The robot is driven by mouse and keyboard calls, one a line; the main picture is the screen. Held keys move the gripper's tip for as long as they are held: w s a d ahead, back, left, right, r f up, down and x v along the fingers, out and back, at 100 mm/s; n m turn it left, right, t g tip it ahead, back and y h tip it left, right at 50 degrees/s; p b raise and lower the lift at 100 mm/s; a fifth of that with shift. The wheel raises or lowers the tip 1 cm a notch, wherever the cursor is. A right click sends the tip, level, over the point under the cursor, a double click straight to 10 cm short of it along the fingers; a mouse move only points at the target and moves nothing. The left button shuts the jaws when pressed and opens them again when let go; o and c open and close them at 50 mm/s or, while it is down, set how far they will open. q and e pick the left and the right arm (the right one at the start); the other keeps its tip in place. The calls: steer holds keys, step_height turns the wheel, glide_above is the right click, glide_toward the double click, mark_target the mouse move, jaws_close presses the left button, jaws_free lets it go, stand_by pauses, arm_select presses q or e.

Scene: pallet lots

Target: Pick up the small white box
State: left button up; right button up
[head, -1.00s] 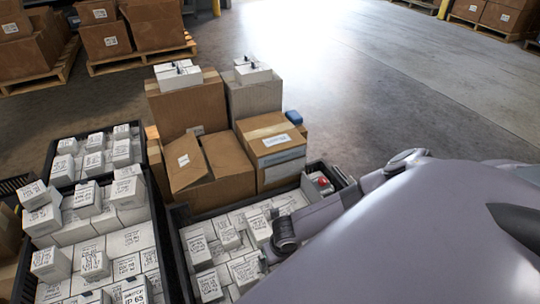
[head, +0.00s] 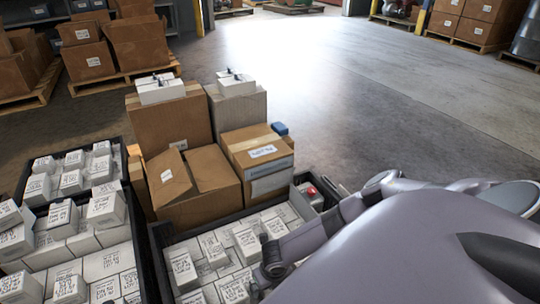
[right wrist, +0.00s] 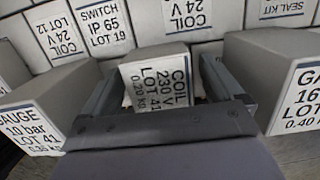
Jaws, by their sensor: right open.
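In the right wrist view, a small white box (right wrist: 157,80) marked COIL 230 V LOT 41 stands slightly tilted between the two fingers of my right gripper (right wrist: 163,66). The fingers are open, one on each side of the box, with a gap visible at least on the left. The lower part of the box is hidden behind the gripper body. In the head view my right wrist reaches down into the dark crate (head: 157,262) of white boxes, and its fingers are mostly hidden there. My left gripper is not in view.
Larger white boxes flank the gripper left (right wrist: 42,118) and right (right wrist: 275,75), close to the fingers. Cardboard boxes (head: 205,185) stand behind the crate. Another dark crate (head: 130,215) of white boxes is at left. Open floor (head: 390,110) lies beyond.

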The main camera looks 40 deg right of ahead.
steer(key=c, duration=1.2)
